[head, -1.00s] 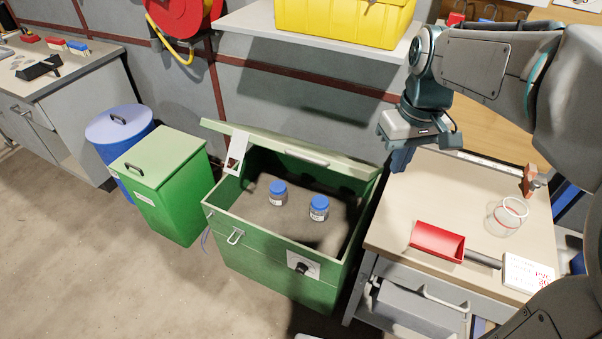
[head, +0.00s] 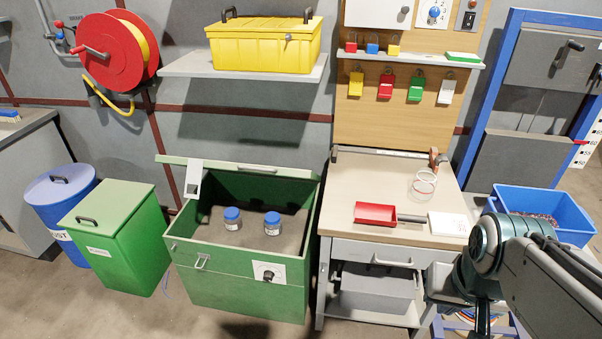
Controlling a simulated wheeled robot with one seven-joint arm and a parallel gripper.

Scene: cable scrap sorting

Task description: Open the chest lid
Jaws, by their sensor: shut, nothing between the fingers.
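The green chest (head: 218,276) stands on the floor left of the workbench. Its lid (head: 237,167) is raised and tilted back at the rear, with a handle on its edge and a white hasp plate (head: 194,179) hanging at its left. Inside, two blue-capped jars (head: 232,219) stand on a grey-brown bed. A latch loop and a round dial on a white plate (head: 268,272) are on the front. My gripper (head: 482,327) is at the lower right, well apart from the chest, pointing down; its fingers are shut and empty, and partly cut off by the picture edge.
The workbench (head: 400,218) holds a red scoop (head: 376,214), a glass jar (head: 424,185) and a white card. A green bin (head: 117,238) and a blue drum (head: 62,205) stand left of the chest. A shelf with a yellow box (head: 263,46) hangs above. The floor at the front left is clear.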

